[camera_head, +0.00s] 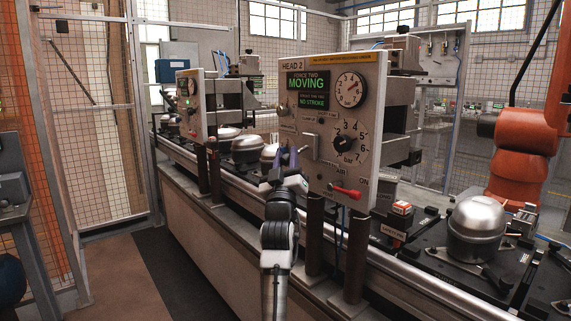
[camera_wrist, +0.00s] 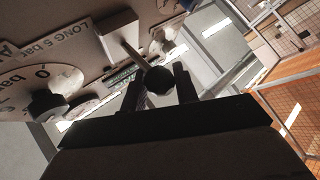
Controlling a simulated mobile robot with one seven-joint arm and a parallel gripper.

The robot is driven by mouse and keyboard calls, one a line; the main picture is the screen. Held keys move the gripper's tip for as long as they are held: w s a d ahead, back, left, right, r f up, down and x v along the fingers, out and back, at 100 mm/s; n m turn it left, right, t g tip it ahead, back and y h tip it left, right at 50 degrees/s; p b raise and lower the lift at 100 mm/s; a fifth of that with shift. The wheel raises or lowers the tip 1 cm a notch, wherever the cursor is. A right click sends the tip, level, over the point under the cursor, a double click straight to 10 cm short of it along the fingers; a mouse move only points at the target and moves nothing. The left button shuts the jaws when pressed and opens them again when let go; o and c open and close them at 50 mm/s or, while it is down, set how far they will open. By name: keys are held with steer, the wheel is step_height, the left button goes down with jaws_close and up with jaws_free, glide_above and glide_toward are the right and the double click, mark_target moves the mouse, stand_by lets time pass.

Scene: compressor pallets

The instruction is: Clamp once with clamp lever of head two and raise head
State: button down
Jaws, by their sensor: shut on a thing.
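The head two panel (camera_head: 325,75) is a white upright box marked HEAD 2. Its green display (camera_head: 307,84) reads MOVING, with NO STROKE below. The clamp lever shows in the wrist view as a thin rod from a pale block (camera_wrist: 118,32) ending in a dark round knob (camera_wrist: 158,80). My gripper (camera_head: 285,172) is at the panel's left edge in the head view. In the wrist view my gripper (camera_wrist: 159,90) has its two fingers either side of the knob, shut on it. The lever is mostly hidden by my gripper in the head view.
The panel also has a round gauge (camera_head: 350,90), a black dial (camera_head: 348,143) and a red air lever (camera_head: 346,191). Another head panel (camera_head: 190,105) stands farther left along the line. A silver compressor (camera_head: 477,228) sits at right, near an orange robot arm (camera_head: 522,150).

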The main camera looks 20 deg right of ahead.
steer(key=shift+w+d+f+n+t+y+b, duration=0.1)
steer(key=shift+d+f+n+t+y+b, duration=0.15)
steer(key=shift+f+n+t+y, duration=0.35)
steer(key=shift+w+d+f+n+t+y+b, duration=0.1)
steer(key=shift+f+n+t+y+b, duration=0.3)
steer(key=shift+n, duration=0.4)
steer(key=shift+r, duration=0.15)
steer(key=c, duration=1.1)
jaws_free()
steer(key=shift+d, duration=0.1)
steer(key=b+v, duration=0.2)
steer(key=v, duration=1.1)
steer(key=shift+s+f+b, duration=0.2)
steer(key=shift+s+b, duration=0.15)
steer(key=shift+b, duration=0.05)
